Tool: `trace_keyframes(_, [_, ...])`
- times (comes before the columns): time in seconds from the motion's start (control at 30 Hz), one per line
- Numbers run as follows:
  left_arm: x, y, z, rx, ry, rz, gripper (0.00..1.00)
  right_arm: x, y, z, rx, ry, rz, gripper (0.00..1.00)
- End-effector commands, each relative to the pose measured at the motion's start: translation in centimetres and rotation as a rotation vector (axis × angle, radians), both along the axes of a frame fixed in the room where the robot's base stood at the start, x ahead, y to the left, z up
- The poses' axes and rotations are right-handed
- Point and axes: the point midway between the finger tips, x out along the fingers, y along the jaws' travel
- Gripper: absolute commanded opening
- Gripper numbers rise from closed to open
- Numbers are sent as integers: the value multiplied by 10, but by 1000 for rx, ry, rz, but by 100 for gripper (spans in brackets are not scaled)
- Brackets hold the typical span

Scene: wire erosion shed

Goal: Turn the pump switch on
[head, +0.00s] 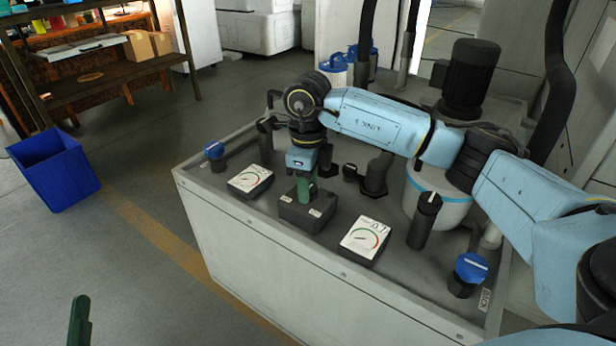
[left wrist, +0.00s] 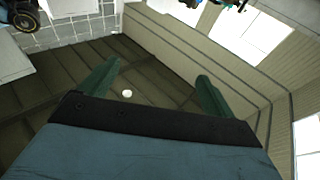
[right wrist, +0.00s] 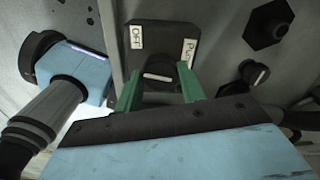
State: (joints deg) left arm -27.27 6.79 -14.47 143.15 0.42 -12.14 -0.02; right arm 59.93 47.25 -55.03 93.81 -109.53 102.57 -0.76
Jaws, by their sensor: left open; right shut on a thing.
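The pump switch is a dark square box (head: 301,214) on the grey cabinet top, with small white labels. In the right wrist view the box (right wrist: 160,35) shows an "OFF" label and a second label that seems to read "PUMP". Its knob (right wrist: 158,77) has a white line that lies nearly crosswise in that view. My right gripper (head: 306,192) reaches down onto the box, its green fingers shut on the knob; in the head view they hide the knob. My left gripper (left wrist: 160,70) is open and empty, away from the cabinet; one green finger shows low left in the head view.
Two dial gauges (head: 250,181) (head: 364,241) flank the switch box. Blue-topped knobs (head: 214,151) (head: 471,268) stand near the cabinet's corners, and a black knob (head: 425,218) stands right of the gauges. A blue bin (head: 55,170) is on the floor at left, with open floor between.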

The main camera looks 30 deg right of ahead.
Motion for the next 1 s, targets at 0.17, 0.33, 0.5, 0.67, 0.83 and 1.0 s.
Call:
trace_keyframes(0.17, [4, 6, -34, 66, 211, 14, 90, 0, 0, 3, 1, -1, 168, 17])
trace_keyframes(0.33, [0, 12, -63, 116, 380, 27, 90, 0, 0, 2, 1, -1, 326, 17])
trace_keyframes(0.5, [-6, 18, -84, 152, 509, 36, 90, 0, 0, 2, 1, -2, 467, 17])
trace_keyframes(0.67, [-12, 23, -98, 176, 594, 43, 90, 0, 1, 2, 1, -3, 575, 17])
trace_keyframes(0.83, [-17, 26, -107, 191, 653, 47, 90, 0, 1, 2, 1, -3, 656, 17])
trace_keyframes(1.0, [-20, 28, -112, 200, 685, 50, 90, 0, 1, 1, 1, -3, 703, 17])
